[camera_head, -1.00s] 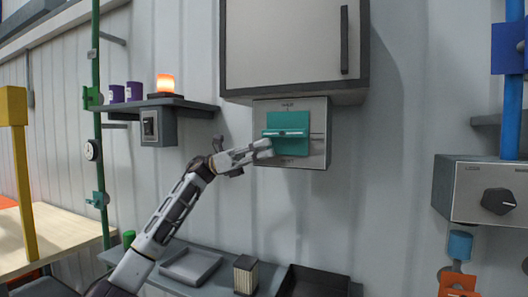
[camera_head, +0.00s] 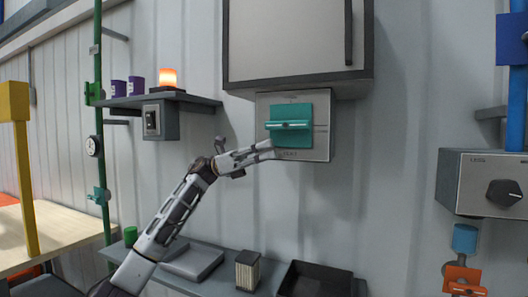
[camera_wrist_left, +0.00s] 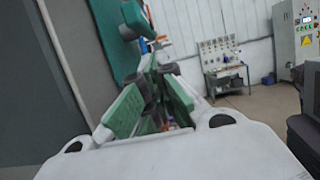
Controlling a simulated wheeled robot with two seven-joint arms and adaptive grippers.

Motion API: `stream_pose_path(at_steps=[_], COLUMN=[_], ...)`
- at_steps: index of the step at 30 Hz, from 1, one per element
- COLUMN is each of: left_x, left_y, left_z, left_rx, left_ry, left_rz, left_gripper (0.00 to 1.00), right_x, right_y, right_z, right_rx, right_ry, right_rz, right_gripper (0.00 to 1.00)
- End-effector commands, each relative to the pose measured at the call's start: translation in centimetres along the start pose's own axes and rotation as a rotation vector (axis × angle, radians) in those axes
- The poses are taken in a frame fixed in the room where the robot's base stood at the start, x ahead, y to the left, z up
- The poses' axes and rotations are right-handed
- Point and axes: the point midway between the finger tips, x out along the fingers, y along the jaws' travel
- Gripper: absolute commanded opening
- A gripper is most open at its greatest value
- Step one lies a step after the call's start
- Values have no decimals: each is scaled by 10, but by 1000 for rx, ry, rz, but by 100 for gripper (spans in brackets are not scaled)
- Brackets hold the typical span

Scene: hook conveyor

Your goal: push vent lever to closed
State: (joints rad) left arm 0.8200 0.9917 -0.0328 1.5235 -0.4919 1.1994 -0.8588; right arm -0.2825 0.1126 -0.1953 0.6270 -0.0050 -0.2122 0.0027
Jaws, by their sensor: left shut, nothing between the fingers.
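The vent lever (camera_head: 289,125) is a teal horizontal bar across a teal plate, on a grey panel (camera_head: 322,118) under a wall cabinet. My left gripper (camera_head: 270,151) is shut and empty, just below and left of the lever at the panel's lower left edge. A small gap seems to show between fingers and lever; contact is hard to tell. In the left wrist view, the green-padded fingers (camera_wrist_left: 150,88) point away from the camera, with a teal surface (camera_wrist_left: 115,35) beyond them. My right gripper is not in view.
The wall cabinet (camera_head: 290,40) hangs right above the panel. A shelf (camera_head: 200,100) with purple cans and a lit orange lamp (camera_head: 168,78) is at left. A lower shelf (camera_head: 220,270) holds trays and a small box. A knob box (camera_head: 470,180) is at right.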

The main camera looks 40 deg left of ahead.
Motion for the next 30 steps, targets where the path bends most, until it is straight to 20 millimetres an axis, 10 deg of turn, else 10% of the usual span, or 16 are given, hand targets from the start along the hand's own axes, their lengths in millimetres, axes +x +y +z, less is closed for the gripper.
stream_pose_path(at_steps=[12,30], left_x=[-24,-98], left_y=[1,0], left_z=[-16,-10], left_rx=[-1,-1], left_ry=[-1,0], left_rz=[1,-1], left_gripper=[0,0], right_x=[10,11], right_y=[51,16], right_z=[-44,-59], right_rx=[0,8], right_ry=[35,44], right_rz=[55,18], right_gripper=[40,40])
